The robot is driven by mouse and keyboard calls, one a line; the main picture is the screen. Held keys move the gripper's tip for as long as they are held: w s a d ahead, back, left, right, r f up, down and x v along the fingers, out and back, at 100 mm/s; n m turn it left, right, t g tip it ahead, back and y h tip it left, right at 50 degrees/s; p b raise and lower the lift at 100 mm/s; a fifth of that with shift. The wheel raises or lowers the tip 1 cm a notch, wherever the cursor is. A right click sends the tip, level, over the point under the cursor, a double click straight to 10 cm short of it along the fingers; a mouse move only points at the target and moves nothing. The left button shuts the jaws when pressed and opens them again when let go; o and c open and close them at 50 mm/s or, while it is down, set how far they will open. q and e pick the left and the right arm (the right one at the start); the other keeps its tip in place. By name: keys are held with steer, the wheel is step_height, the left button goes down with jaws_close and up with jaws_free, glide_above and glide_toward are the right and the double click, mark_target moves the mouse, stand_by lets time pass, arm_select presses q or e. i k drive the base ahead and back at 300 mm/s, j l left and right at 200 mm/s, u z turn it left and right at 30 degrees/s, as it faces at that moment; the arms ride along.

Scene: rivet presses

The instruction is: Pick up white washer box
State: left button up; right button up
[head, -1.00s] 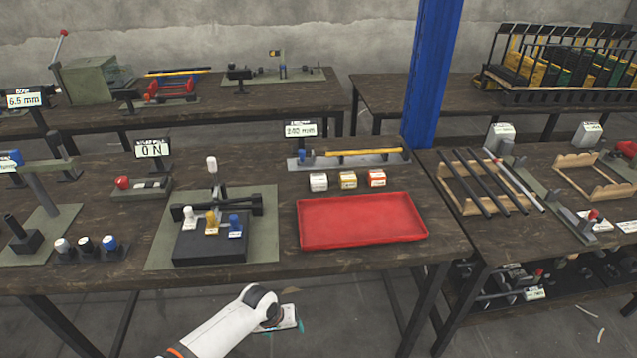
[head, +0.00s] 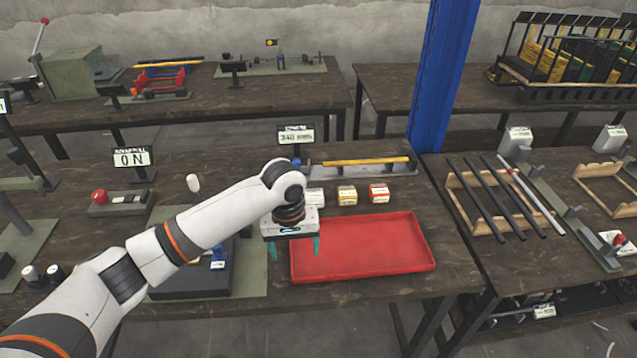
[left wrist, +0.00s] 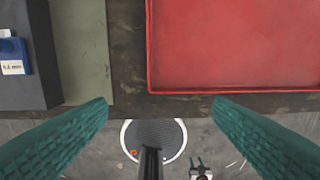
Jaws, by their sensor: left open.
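The white washer box (head: 315,197) stands on the workbench behind the red tray, leftmost of three small boxes. My left arm partly covers its left side in the head view. My left gripper (head: 294,246) is open and empty, pointing down over the left edge of the red tray. In the left wrist view its two green fingers (left wrist: 160,112) are wide apart, with nothing between them but the bench edge and floor far below. The white box is not in the left wrist view.
A yellow box (head: 347,196) and an orange-red box (head: 379,193) stand right of the white one. The red tray (head: 362,262) lies in front. A display sign (head: 296,137) and a fixture with a yellow rod (head: 365,162) stand behind. A black press block (head: 180,283) is left.

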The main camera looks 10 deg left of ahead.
mark_target(313, 196)
steer(key=i, duration=0.95)
